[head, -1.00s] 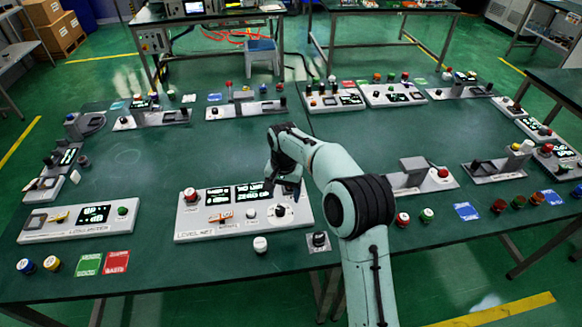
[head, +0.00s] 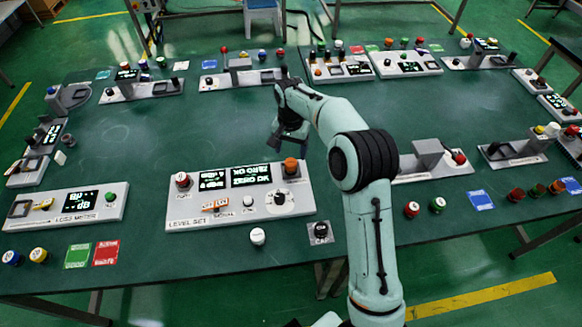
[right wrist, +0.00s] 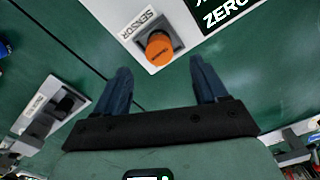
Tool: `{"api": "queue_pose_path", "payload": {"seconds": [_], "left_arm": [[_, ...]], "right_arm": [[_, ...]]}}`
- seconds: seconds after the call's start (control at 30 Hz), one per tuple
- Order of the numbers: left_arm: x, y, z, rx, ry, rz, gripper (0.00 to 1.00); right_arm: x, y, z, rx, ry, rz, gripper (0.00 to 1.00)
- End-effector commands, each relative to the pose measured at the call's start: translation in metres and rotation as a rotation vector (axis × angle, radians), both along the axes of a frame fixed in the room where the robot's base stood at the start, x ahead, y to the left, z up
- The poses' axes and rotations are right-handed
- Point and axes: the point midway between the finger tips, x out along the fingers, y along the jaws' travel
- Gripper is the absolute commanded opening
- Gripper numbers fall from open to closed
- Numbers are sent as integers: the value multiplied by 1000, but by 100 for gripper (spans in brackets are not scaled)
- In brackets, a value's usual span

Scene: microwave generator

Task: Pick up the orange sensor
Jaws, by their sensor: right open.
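The orange sensor (head: 291,165) is a round orange knob at the top right corner of the white LEVEL SET panel (head: 190,213). In the right wrist view the orange sensor (right wrist: 158,48) sits on a grey square base beside a SENSOR label. My right gripper (head: 288,143) is over the table just behind the panel, near the sensor. In the right wrist view its fingers (right wrist: 163,78) are spread and empty, with the sensor ahead of the gap and apart from them. My left gripper is not in view.
The panel also carries a red button (head: 183,180), a display (head: 251,175) and a round dial (head: 280,198). A white button (head: 257,236) and a black knob (head: 320,231) stand in front. Other panels line the table edges. The table's middle (head: 150,150) is clear.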

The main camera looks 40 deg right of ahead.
Motion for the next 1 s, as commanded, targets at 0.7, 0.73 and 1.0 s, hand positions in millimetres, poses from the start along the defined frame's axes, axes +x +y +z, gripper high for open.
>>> {"api": "queue_pose_path", "payload": {"seconds": [0.7,0.73,1.0], "left_arm": [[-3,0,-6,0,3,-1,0],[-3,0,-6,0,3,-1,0],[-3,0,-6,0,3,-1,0]], "right_arm": [[-5,4,-67,0,-2,0,72],[-5,4,-67,-1,-3,0,72],[-5,4,-66,-1,-3,0,23]]}}
